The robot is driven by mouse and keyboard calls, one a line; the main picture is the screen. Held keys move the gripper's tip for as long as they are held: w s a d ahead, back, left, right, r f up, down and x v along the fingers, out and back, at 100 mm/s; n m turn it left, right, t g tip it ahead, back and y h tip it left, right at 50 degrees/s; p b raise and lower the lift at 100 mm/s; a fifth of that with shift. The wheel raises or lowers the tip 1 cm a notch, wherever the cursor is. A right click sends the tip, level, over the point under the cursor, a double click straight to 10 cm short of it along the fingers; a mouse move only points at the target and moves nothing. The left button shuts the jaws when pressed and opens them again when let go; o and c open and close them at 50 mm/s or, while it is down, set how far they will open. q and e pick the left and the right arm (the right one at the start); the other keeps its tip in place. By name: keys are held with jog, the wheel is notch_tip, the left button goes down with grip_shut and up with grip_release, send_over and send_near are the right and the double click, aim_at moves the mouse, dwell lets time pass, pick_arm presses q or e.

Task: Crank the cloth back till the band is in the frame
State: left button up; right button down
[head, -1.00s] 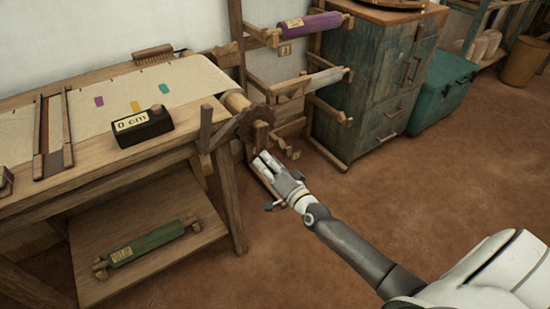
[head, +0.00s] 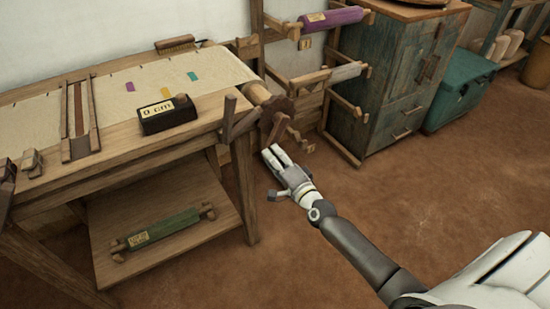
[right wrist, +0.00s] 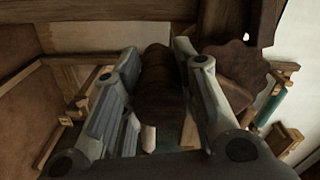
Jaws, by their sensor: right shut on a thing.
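The cream cloth (head: 221,66) lies over the loom with purple (head: 130,87), yellow (head: 166,92) and teal (head: 193,76) marks on it. A wooden frame (head: 66,121) lies across the cloth, left of these marks. A black box (head: 153,119) beside the cloth reads "0 cm". The cloth beam ends in a dark toothed wheel (head: 272,112) with a crank. My right gripper (head: 270,153) is at the crank, below the wheel. In the right wrist view it is shut on the dark crank handle (right wrist: 160,85). My left gripper is out of view.
A wooden post (head: 229,115) stands by the wheel. A green roll (head: 160,230) lies on the lower shelf. The brown floor at right is clear.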

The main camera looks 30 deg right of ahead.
jog(key=c, duration=1.1)
grip_release()
jog(key=shift+s, duration=0.1)
jog(key=s, duration=1.1)
jog(key=shift+s+d, duration=0.4)
jog(key=shift+d, duration=0.05)
jog(key=shift+f, duration=0.1)
